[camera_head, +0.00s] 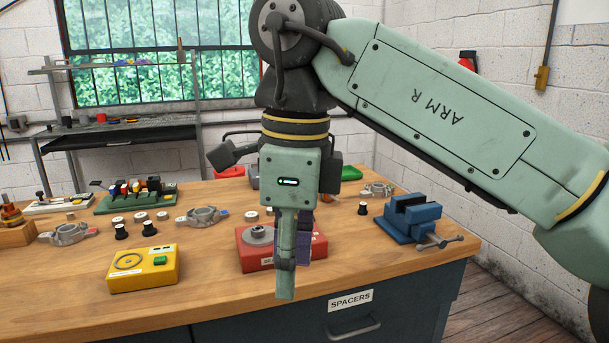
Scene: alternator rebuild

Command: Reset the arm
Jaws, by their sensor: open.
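My arm (440,120) comes in from the right, with its long green link sloping down to the right. My gripper (286,280) hangs from it and points straight down, in front of a red block-like unit (258,258) near the bench's front edge. The gripper is open. I see it edge-on, so one finger largely hides the other. No held object shows. A dark purple piece (305,240) shows just behind the fingers; I cannot tell what it belongs to.
The wooden bench (215,280) carries a yellow box (143,267), grey metal housings (203,217), small black and white parts, a green rack (136,195) and a blue vise (411,218). A drawer labelled SPACERS (350,299) is below. Bare wood lies left of the red unit.

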